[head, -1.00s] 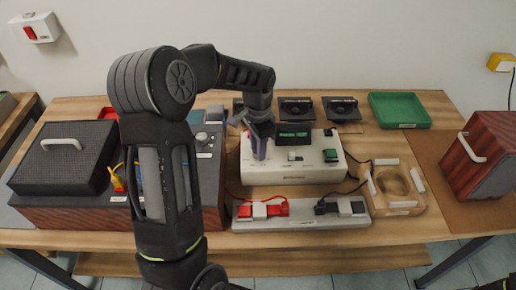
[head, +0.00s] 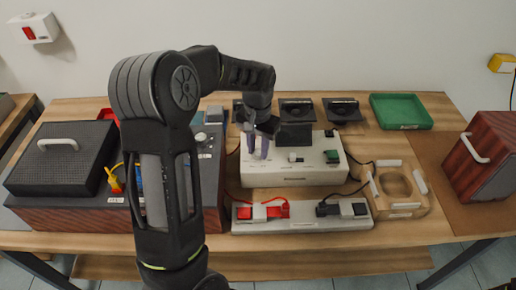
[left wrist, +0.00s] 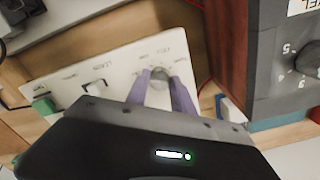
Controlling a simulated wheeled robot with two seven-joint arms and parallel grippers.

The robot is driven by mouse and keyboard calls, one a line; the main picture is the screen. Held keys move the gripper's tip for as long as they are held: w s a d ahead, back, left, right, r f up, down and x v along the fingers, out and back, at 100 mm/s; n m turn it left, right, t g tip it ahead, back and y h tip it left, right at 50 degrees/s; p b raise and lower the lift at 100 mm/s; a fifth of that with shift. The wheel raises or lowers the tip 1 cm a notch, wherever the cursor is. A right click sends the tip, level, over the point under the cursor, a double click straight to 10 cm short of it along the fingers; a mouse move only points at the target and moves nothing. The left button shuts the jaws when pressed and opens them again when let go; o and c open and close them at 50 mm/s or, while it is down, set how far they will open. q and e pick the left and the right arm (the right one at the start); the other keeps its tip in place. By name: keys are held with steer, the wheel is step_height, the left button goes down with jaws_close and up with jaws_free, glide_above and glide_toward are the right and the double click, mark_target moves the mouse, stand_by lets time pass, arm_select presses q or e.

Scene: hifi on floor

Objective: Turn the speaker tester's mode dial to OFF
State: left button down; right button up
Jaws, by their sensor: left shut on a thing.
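The speaker tester is a white box (head: 315,172) on the table, with a dark display (head: 295,135) standing at its back. It also shows in the left wrist view (left wrist: 62,82). My left gripper (head: 258,150) reaches down onto the left part of its top. In the left wrist view, the purple fingers of my left gripper (left wrist: 160,92) are on either side of a round grey mode dial (left wrist: 158,76) and closed on it. The lettering around the dial is too blurred to read surely. My right gripper is not in view.
A white toggle (head: 293,157) and a green part (head: 332,156) sit right of the dial. A grey strip with red and black clips (head: 300,225) lies in front. A wood-sided amplifier (head: 70,215) is left, a wooden jig (head: 400,190) right, a green tray (head: 400,110) behind.

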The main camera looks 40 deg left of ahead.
mark_target(258, 152)
arm_select(q)
steer(key=c, duration=1.1)
jaws_free()
steer(key=shift+r, duration=0.15)
step_height(258, 152, up, 8)
steer(key=shift+f+b, duration=0.2)
steer(key=shift+b, duration=0.1)
steer(key=shift+f, duration=0.1)
